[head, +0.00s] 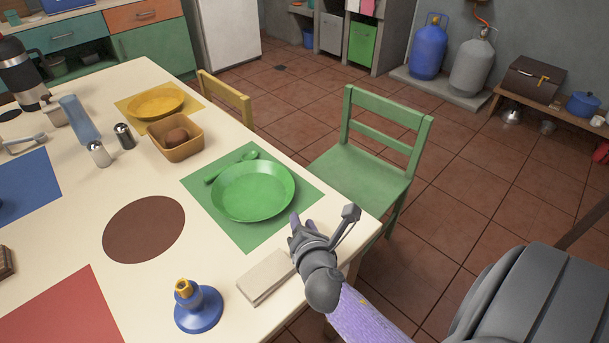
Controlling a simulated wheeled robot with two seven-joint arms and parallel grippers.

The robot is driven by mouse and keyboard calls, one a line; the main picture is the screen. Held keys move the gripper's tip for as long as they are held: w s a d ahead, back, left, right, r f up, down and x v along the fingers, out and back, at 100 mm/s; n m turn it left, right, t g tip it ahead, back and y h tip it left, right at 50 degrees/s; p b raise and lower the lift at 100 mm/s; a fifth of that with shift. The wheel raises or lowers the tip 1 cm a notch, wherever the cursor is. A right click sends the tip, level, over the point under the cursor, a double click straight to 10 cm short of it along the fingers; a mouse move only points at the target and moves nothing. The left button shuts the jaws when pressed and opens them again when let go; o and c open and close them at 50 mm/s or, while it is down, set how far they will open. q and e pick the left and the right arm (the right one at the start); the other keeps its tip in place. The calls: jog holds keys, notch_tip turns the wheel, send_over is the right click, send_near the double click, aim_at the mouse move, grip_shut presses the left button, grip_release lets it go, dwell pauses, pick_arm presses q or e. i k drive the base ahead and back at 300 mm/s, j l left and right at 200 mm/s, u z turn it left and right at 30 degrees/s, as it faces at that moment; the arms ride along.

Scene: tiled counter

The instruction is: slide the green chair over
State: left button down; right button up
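The green chair (365,174) stands on the tiled floor at the right side of the table, its seat facing the table and its slatted backrest away from it. The seat's near corner is partly hidden behind the table edge. My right gripper (323,226) is at the table's right edge, in front of and to the left of the chair's near legs in the picture. Its fingers look spread apart with nothing between them. I cannot tell whether it touches the chair, but it appears apart from the backrest. My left gripper is not in view.
The cream table (230,256) holds a green plate (253,191) on a green mat, a blue candle holder (198,308) and a beige block (266,277) near my gripper. A yellow chair (226,97) stands further back. Tiled floor right of the green chair is clear.

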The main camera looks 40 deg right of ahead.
aim_at(374, 185)
jog(key=z, duration=1.7)
